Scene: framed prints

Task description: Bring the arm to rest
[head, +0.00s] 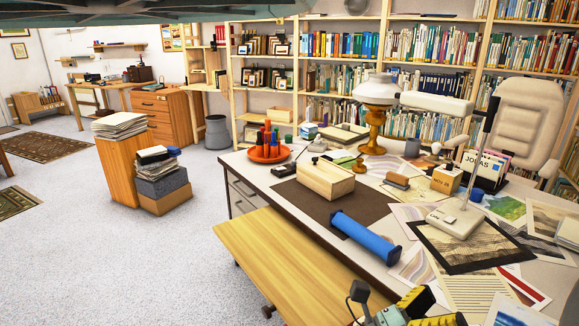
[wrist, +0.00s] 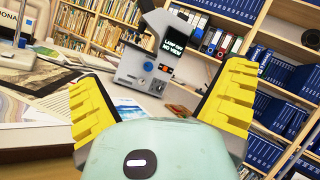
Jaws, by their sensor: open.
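My gripper (wrist: 165,108) shows in the wrist view with its two yellow-padded fingers spread wide apart and nothing between them. In the head view my gripper (head: 415,308) is at the bottom edge, right of centre, partly cut off by the frame. It is near the front edge of the desk (head: 222,178), close to the wooden bench (head: 275,262). A blue cylinder (head: 366,237) lies on the desk beyond it. A dark-framed print (head: 480,247) lies on the desk to its upper right.
A white lamp (head: 455,218) stands on the print. A wooden box (head: 326,180), a red tray of bottles (head: 268,153) and loose papers cover the desk. A grey device (wrist: 150,60) stands ahead in the wrist view. Open carpet (head: 120,270) lies at left.

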